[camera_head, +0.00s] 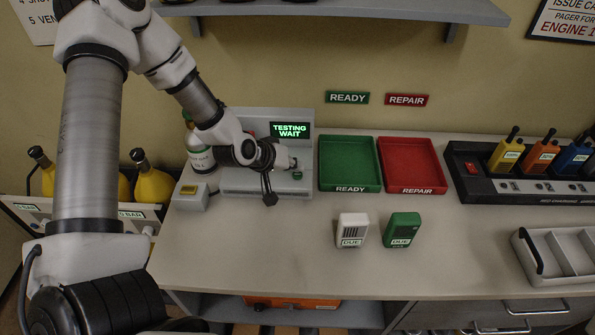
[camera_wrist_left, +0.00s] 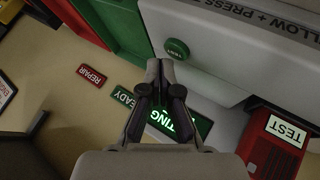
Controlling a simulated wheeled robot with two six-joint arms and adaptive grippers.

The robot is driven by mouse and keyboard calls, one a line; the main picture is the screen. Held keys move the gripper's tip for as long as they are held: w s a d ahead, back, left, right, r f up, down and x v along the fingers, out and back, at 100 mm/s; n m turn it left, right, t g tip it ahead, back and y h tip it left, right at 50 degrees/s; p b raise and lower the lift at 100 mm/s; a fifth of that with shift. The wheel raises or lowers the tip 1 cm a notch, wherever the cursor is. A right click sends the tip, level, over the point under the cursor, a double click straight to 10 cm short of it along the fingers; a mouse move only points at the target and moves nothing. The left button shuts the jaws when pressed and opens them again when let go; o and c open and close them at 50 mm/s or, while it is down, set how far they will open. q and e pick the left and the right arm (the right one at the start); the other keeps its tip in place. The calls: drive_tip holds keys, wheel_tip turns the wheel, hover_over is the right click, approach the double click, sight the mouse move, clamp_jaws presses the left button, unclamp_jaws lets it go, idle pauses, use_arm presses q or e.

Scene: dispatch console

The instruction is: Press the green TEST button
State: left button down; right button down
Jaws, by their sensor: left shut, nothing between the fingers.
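The green TEST button (camera_head: 297,175) is a small round cap on the front right of the grey test station (camera_head: 240,185). It shows clearly in the left wrist view (camera_wrist_left: 177,48), just beyond and to the right of the fingertips. My left gripper (camera_head: 291,163) is shut and empty, held over the station beside the button. Its closed fingers also show in the left wrist view (camera_wrist_left: 159,66); they appear apart from the button. The station's screen (camera_head: 290,130) is lit and reads TESTING WAIT. My right gripper is not in view.
A green READY tray (camera_head: 350,188) and red REPAIR tray (camera_head: 413,190) stand right of the station. A white detector (camera_head: 352,230) and a green detector (camera_head: 403,229) stand in front of them. A gas cylinder (camera_head: 200,158) is at left. The front bench middle is clear.

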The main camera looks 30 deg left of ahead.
sight(295, 175)
use_arm(q)
drive_tip(key=shift+r, duration=0.25)
wheel_tip(295, 175, up, 5)
drive_tip(key=p, duration=0.4)
idle(1.0)
